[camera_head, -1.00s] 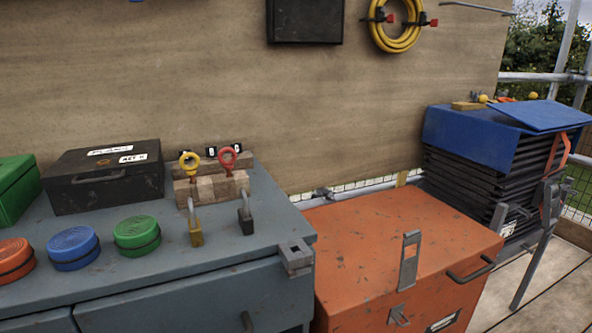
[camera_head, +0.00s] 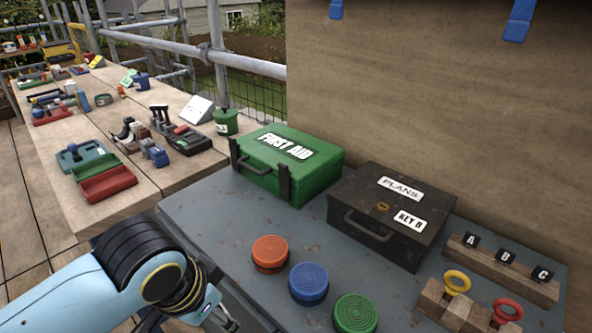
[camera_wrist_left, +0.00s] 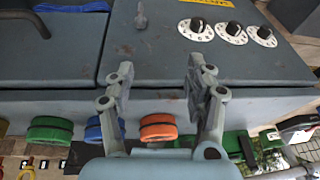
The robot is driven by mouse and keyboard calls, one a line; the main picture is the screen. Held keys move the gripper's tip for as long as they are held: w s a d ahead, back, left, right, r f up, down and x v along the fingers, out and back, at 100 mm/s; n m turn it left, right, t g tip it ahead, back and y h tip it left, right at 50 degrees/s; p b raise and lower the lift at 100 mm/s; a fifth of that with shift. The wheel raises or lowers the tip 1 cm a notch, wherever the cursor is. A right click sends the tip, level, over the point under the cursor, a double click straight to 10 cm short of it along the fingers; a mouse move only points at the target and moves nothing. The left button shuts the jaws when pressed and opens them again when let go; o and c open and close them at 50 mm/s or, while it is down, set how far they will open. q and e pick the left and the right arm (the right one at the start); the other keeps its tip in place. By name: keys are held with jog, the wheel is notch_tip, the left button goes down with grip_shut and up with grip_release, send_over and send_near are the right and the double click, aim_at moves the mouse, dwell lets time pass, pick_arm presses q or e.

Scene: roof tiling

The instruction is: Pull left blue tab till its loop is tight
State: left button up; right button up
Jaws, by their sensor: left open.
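Two blue tabs hang on the plywood wall at the top of the head view. The left blue tab (camera_head: 336,9) is cut by the top edge, and the right blue tab (camera_head: 518,20) is longer. Their loops are out of view. My left gripper (camera_head: 226,322) is low in the head view at the bench's near left side, partly cut off by the bottom edge and far below the tabs. In the left wrist view my left gripper (camera_wrist_left: 160,84) is open, with nothing between its fingers. My right gripper is not in view.
The grey bench (camera_head: 215,232) holds a green first aid box (camera_head: 290,165), a black plans box (camera_head: 390,215), orange, blue and green round buttons (camera_head: 309,284), and yellow and red ring keys (camera_head: 457,282). A wooden bench (camera_head: 150,195) with tools stands left. Dials (camera_wrist_left: 195,29) show in the wrist view.

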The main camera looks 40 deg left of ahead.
pick_arm(q)
jog(key=w+a+r+t+p, duration=0.1)
jog(key=w+a+r+t, duration=0.15)
jog(key=w+r, duration=0.6)
jog(key=w+a+r+t, duration=0.1)
jog(key=w+r+t, duration=0.3)
jog(key=w+r, duration=0.5)
jog(key=t+h+p, duration=0.1)
jog(key=t+h, duration=0.2)
jog(key=t, duration=0.3)
send_near(334, 8)
jog(key=shift+m, duration=0.4)
jog(key=p+x, duration=0.1)
jog(key=x, duration=0.8)
jog(key=shift+w+p, duration=0.25)
jog(key=shift+p, duration=0.05)
jog(key=shift+w+d+f, duration=0.15)
jog(key=shift+w, duration=0.45)
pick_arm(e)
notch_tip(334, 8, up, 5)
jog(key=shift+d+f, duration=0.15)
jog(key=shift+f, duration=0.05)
pick_arm(q)
grip_shut()
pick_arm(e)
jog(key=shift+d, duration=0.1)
